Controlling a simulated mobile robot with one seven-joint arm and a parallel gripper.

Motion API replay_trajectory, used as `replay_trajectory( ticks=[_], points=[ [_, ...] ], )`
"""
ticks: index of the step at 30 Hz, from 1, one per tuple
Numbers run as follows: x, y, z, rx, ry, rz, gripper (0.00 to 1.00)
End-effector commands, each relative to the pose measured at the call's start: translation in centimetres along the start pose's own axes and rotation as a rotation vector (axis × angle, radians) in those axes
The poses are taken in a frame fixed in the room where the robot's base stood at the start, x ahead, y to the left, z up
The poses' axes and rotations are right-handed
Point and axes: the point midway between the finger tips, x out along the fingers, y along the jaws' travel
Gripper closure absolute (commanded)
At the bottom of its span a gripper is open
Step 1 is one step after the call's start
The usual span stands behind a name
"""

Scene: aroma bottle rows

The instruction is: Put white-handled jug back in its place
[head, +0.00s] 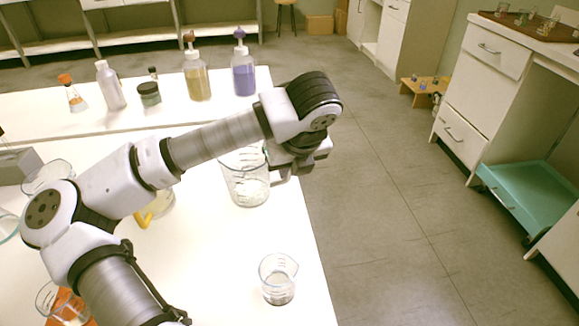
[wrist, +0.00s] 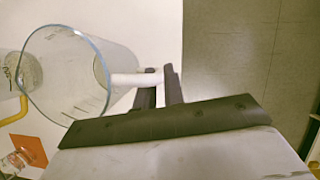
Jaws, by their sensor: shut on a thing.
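The white-handled jug (head: 246,188) is a large clear graduated jug near the right edge of the white table, upright. My gripper (head: 291,168) is at its right side. In the wrist view the jug (wrist: 78,72) has its open rim towards the camera, and its white handle (wrist: 128,79) runs between the two dark fingers. My gripper (wrist: 160,82) is shut on this handle. I cannot tell whether the jug's base touches the table. My arm hides part of its rim in the head view.
A yellow-handled jug (head: 160,207) stands left, partly behind my arm. A small beaker (head: 278,280) stands at the front right. Bottles, including a yellow one (head: 197,80) and a purple one (head: 243,76), stand at the back. Bare tabletop (head: 215,255) lies between jug and beaker.

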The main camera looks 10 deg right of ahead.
Motion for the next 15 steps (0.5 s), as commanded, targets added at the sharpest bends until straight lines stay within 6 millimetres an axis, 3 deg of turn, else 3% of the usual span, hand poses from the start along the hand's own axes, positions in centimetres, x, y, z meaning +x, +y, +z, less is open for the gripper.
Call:
replay_trajectory(
  ticks=[1,5,15],
  points=[
    [0.04,0.00,-0.01,0.000,0.000,0.000,0.86],
    [0.02,0.00,0.00,0.000,0.000,0.000,0.69],
    [-0.20,0.00,0.09,0.000,0.000,0.000,0.68]
  ],
)
